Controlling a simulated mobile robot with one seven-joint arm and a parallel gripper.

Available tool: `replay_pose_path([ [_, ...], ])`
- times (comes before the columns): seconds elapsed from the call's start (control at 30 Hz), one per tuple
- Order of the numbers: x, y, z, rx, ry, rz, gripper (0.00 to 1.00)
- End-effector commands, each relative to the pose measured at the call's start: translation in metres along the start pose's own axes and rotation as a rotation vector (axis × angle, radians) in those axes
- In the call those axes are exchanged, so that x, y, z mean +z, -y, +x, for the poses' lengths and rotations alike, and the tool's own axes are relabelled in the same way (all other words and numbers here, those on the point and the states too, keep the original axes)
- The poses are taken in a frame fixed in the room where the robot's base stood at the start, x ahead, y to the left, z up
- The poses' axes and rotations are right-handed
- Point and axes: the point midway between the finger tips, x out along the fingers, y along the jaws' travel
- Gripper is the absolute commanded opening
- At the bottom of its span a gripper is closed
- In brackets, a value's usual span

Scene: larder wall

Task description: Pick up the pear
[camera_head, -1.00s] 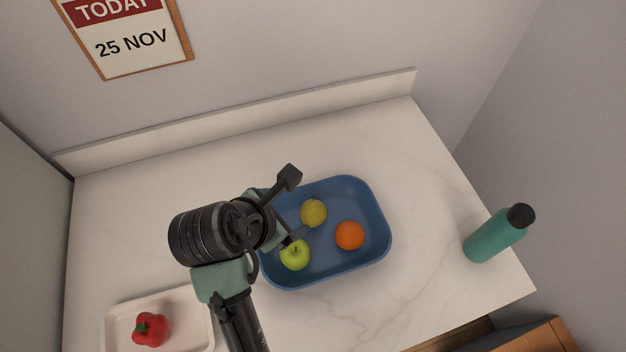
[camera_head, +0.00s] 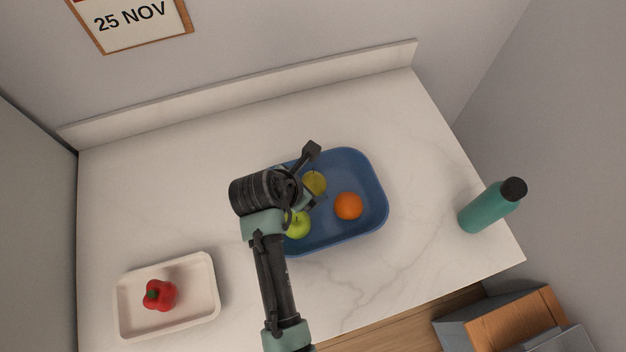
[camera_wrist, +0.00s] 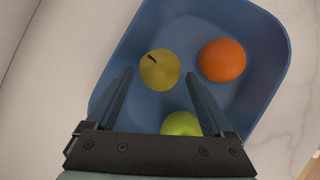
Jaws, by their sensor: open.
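The yellow pear (camera_head: 315,182) lies in the blue tray (camera_head: 372,178), near its back left part, partly covered by my gripper in the head view. In the wrist view the pear (camera_wrist: 160,70) has its dark stem showing and sits just beyond and between my two fingertips. My gripper (camera_wrist: 157,80) is open and empty, with one finger left of the pear and the other right of it. In the head view my gripper (camera_head: 311,178) is over the left part of the tray.
In the same tray, an orange (camera_head: 348,206) lies right of the pear and a green apple (camera_head: 298,225) lies in front of it, close to my right finger in the wrist view. A white tray (camera_head: 208,290) with a red pepper (camera_head: 160,295) stands front left. A teal bottle (camera_head: 490,207) stands at right.

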Motion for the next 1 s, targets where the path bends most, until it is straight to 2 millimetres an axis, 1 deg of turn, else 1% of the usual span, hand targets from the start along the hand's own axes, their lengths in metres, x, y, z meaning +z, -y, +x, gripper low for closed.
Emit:
replay_pose_path([
  [0.1,0.001,0.0,0.015,-0.001,0.0,0.0,0.86],
  [0.2,0.001,0.0,0.022,0.0,0.0,0.001,0.86],
  [0.47,0.001,0.0,0.025,0.001,0.001,0.001,0.86],
  [0.5,0.001,0.0,0.025,0.001,0.001,0.001,0.84],
  [0.67,0.001,0.0,0.025,0.001,0.001,0.001,0.55],
  [0.7,0.001,0.0,0.025,0.001,0.001,0.001,0.48],
  [0.77,0.001,0.0,0.025,0.001,0.001,0.001,0.37],
  [0.9,0.001,0.0,0.025,0.001,0.001,0.0,0.12],
  [0.93,0.001,0.0,0.025,0.001,0.001,0.0,0.08],
  [1.0,0.001,0.0,0.025,0.002,0.002,0.001,0.08],
])
